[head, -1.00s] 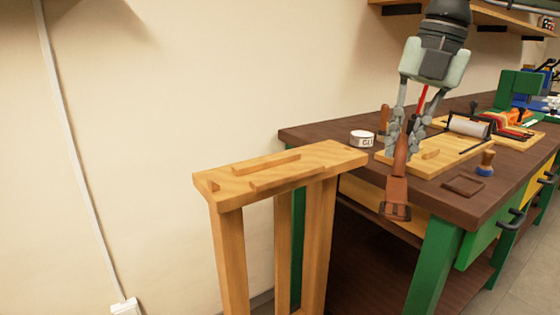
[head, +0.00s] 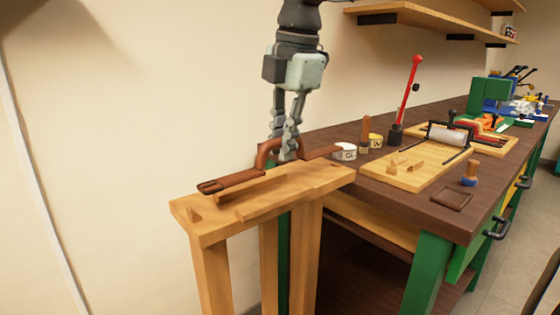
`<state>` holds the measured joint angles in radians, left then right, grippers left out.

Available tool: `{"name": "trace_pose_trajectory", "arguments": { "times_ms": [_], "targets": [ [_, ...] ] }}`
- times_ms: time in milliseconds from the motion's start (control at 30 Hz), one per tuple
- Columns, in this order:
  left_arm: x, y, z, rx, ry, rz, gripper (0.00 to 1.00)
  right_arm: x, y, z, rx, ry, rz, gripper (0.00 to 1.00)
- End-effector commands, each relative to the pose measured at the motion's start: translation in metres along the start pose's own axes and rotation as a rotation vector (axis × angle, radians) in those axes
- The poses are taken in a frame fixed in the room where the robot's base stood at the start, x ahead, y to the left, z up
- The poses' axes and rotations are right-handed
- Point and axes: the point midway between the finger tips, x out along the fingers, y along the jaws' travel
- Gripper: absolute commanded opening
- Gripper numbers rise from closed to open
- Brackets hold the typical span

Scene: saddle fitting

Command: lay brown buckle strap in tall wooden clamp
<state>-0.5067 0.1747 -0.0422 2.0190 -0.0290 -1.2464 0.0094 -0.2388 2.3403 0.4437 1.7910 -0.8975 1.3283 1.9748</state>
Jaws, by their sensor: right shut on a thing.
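The tall wooden clamp (head: 317,181) is a light wooden stand with legs, in front of the workbench's left end. Low wooden strips are on its top. The brown buckle strap (head: 236,180) lies along the clamp's top, behind the front strip. Its buckle end points left, its middle arches up in a loop, and its other end points right. My right gripper (head: 284,148) comes down from above and is shut on the strap's raised middle. I cannot tell whether the strap touches the clamp all along. My left gripper is not in view.
The dark workbench (head: 384,203) stands to the right. It holds a wooden board (head: 408,178) with a roller, a red-handled lever tool (head: 408,100), round tins (head: 344,152) and a blue-and-wood tool (head: 469,174). A wall shelf (head: 430,18) hangs above.

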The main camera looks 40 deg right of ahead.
Motion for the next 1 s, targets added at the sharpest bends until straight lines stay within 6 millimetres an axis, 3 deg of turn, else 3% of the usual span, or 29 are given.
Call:
{"name": "trace_pose_trajectory", "arguments": {
  "times_ms": [133,433,767,800,967,1000],
  "targets": [
    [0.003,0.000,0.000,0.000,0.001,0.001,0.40,0.008,0.007,0.001,-0.001,-0.001,0.001,0.00],
    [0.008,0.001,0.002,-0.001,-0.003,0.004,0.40,0.043,0.000,0.001,-0.001,0.001,-0.001,0.00],
    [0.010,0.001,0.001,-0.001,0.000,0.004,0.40,0.047,-0.001,0.002,0.000,-0.001,0.003,0.00],
    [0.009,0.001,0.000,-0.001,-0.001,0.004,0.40,0.047,-0.001,0.002,0.000,-0.001,0.002,0.14],
    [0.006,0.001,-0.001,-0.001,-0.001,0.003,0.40,0.047,-0.001,0.002,0.000,-0.001,0.002,0.34],
    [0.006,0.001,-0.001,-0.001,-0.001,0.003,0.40,0.047,-0.001,0.002,0.000,-0.001,0.002,0.34]
  ]
}}
